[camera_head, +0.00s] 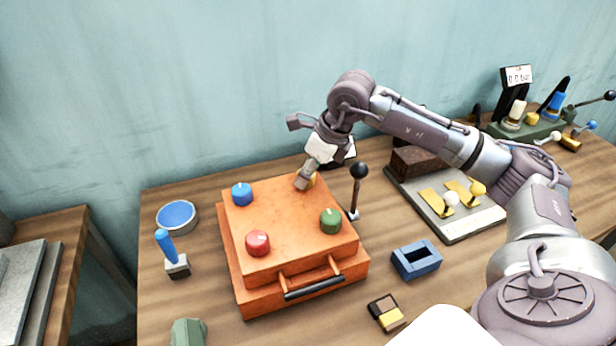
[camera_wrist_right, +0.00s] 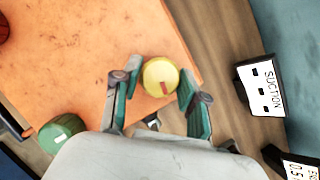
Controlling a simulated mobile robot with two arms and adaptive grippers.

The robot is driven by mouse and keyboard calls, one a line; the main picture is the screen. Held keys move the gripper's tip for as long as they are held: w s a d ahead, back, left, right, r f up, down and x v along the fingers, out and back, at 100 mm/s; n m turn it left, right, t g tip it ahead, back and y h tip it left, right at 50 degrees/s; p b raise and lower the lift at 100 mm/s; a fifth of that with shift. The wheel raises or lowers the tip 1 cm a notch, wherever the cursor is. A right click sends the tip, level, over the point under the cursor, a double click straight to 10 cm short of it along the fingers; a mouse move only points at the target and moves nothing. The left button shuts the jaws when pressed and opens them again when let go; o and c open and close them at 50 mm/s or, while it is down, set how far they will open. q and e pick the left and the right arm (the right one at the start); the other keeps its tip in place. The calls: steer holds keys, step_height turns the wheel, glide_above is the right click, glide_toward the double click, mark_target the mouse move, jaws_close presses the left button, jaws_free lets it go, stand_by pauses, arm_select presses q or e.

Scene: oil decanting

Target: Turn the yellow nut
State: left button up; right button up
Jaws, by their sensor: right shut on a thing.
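The yellow nut (camera_head: 313,180) sits at the back right corner of the top of the orange box (camera_head: 285,214), mostly hidden by my gripper in the head view. In the right wrist view the yellow nut (camera_wrist_right: 160,74) is round with a red mark pointing toward the palm. My right gripper (camera_head: 304,182) reaches down to it from above. In the right wrist view the fingers of my right gripper (camera_wrist_right: 160,82) stand on either side of the nut, shut on it. My left gripper is not in view.
Blue (camera_head: 242,194), red (camera_head: 257,243) and green (camera_head: 331,220) knobs stand on the same box. A black-knobbed lever (camera_head: 359,172) stands close to its right side. A "SUCTION" display (camera_wrist_right: 262,86) is behind. A blue block (camera_head: 416,260) lies at front right.

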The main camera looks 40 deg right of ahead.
steer(key=shift+m+t+h+b, duration=0.3)
steer(key=shift+m+h+b, duration=0.3)
steer(key=shift+m, duration=1.1)
steer(key=o, duration=1.1)
steer(key=shift+o, duration=0.2)
steer(key=shift+s+r, duration=0.1)
steer(key=shift+r, duration=0.15)
steer(key=a+v, duration=0.1)
steer(key=v, duration=1)
steer(key=shift+d+r, duration=0.25)
steer(key=shift+d, duration=0.25)
